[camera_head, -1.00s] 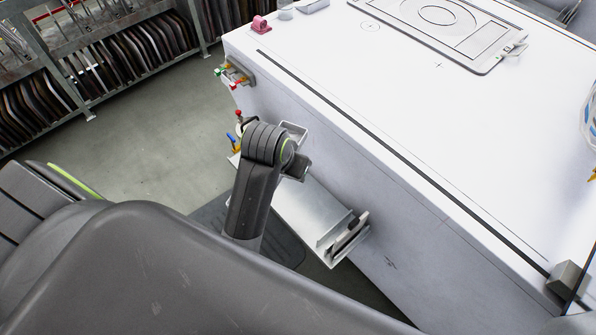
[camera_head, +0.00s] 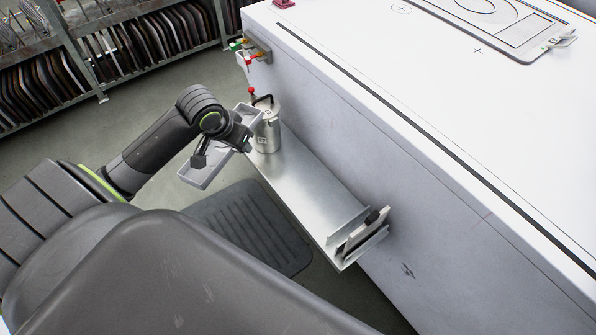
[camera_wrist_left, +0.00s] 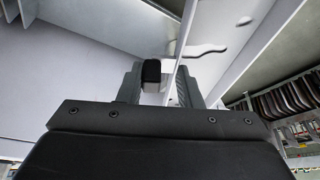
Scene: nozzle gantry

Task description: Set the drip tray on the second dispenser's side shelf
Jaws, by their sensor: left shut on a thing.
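My left gripper (camera_head: 224,148) is shut on the drip tray (camera_head: 197,177), a shallow, pale grey, oblong tray with raised walls. The tray is held in the air, left of the far end of a metal side shelf (camera_head: 305,180) on the white gantry's side. In the wrist view the fingers (camera_wrist_left: 161,88) close around a thin pale wall. A steel canister (camera_head: 266,135) with a black handle stands at the shelf's far end, close behind the tray; I cannot tell whether they touch. My right gripper is out of view.
The shelf's middle is bare. A bracket with a pale plate (camera_head: 362,234) is at its near end. Red, green and yellow fittings (camera_head: 252,50) stick out from the gantry's corner. A dark ribbed mat (camera_head: 250,225) lies on the floor below. Racks (camera_head: 100,60) stand at the back left.

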